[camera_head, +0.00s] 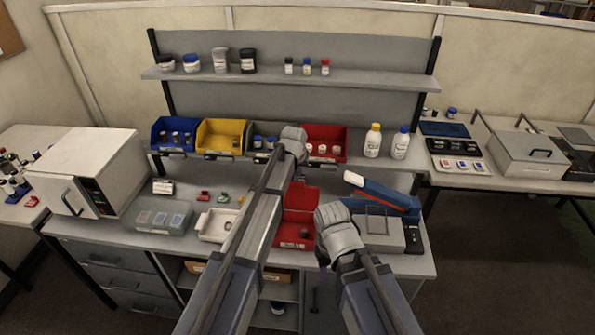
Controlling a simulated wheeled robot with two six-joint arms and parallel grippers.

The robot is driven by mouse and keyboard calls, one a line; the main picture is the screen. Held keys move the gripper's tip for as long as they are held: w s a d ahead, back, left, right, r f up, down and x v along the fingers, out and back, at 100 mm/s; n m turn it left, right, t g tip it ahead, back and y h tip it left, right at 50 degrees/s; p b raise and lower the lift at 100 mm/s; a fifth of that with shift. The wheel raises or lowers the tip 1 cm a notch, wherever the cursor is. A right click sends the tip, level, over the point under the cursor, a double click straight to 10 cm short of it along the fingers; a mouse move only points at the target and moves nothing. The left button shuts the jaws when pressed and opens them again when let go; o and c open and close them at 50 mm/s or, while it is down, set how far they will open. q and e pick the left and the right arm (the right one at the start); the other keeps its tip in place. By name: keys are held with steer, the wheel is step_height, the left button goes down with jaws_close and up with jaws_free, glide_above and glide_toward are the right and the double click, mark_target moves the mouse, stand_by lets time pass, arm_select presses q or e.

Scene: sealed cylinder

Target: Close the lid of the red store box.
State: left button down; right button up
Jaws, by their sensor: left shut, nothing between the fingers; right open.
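The red store box (289,240) sits on the workbench with its lid (302,197) standing up at the back. A small dark item lies inside it. My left arm crosses in front of the box's left side and hides part of it. My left gripper (293,134) is shut and empty, above and behind the box in the picture, in front of the shelf bins. My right gripper (329,214) is open, just right of the box; its fingertips are hard to make out. I cannot tell whether it touches the box.
A blue and red device (384,192) and a grey scale-like unit (377,234) stand right of the box. A white tray (213,228) and a clear organiser (160,217) lie to the left. Blue, yellow and red bins (326,132) line the low shelf behind.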

arm_select(q)
steer(key=s, duration=0.2)
steer(key=shift+s+r, duration=0.1)
steer(key=shift+s, duration=0.2)
steer(key=shift+w, duration=0.1)
